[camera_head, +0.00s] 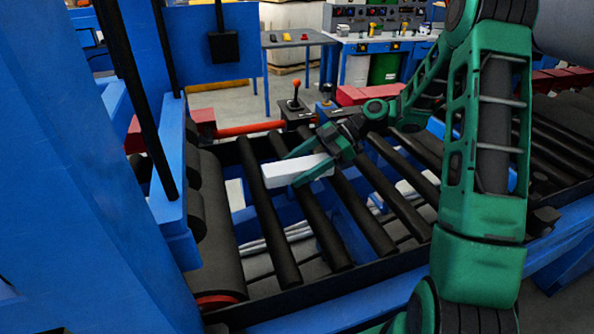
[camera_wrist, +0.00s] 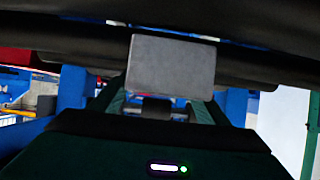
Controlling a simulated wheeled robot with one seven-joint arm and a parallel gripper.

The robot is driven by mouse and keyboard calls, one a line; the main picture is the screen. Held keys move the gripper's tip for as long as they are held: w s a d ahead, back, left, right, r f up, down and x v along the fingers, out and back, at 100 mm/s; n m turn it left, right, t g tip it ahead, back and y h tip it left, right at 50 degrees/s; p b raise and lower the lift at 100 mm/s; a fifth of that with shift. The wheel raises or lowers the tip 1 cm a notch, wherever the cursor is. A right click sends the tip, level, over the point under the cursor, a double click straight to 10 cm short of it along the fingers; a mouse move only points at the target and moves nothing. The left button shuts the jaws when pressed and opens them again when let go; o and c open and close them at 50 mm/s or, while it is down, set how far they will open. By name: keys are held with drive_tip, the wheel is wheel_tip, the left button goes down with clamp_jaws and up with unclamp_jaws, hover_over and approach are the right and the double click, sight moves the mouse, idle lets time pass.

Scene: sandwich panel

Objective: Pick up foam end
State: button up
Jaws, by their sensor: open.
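The foam end is a small white block (camera_head: 290,172) lying across the dark rollers in the head view. In the wrist view it is a grey-looking block (camera_wrist: 170,62), straight ahead in the middle. My gripper (camera_head: 297,168) is open, with its green fingers on either side of the block, one along its far side and one along its near side. In the wrist view the gripper (camera_wrist: 160,102) shows its fingers partly behind the block's lower corners. I cannot tell whether either finger touches the block. Part of the block's right end is hidden by the gripper.
A dark roller conveyor (camera_head: 360,190) with gaps between its rollers runs under the block. A blue machine frame (camera_head: 90,210) stands close on the left. A red bar (camera_head: 250,128) and a joystick box (camera_head: 293,108) sit just behind the conveyor. A control bench (camera_head: 375,45) is farther back.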

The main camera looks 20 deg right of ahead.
drive_tip(key=c, duration=1.1)
drive_tip(key=shift+c, duration=0.2)
